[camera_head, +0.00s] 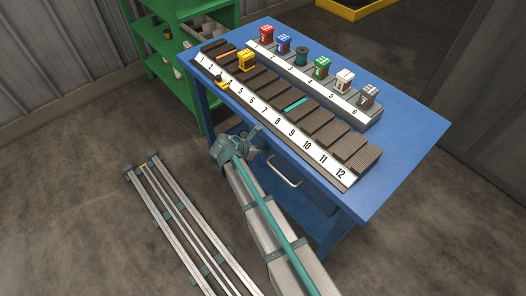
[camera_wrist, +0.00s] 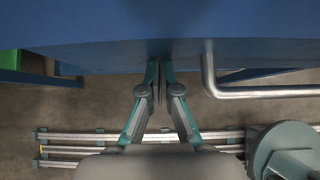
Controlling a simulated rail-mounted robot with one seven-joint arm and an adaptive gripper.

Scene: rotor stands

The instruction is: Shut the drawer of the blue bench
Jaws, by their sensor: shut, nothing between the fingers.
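The blue bench (camera_head: 400,135) stands at the centre right of the head view. Its drawer front, under the top's near edge, carries a metal bar handle (camera_head: 283,172). The handle also shows in the wrist view (camera_wrist: 210,75). The drawer looks nearly flush under the top; I cannot tell whether a gap is left. My gripper (camera_wrist: 158,70) is shut and empty, its fingertips at the blue front, to the left of the handle. Contact is not clear. In the head view my arm's end partly hides the front and the fingers.
Two racks with numbered slots, a long one (camera_head: 325,168) and a shorter one (camera_head: 373,112), stand on the bench with several coloured blocks. A green shelf (camera_head: 188,70) stands behind at left. Metal rails (camera_head: 185,235) run along the floor at left.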

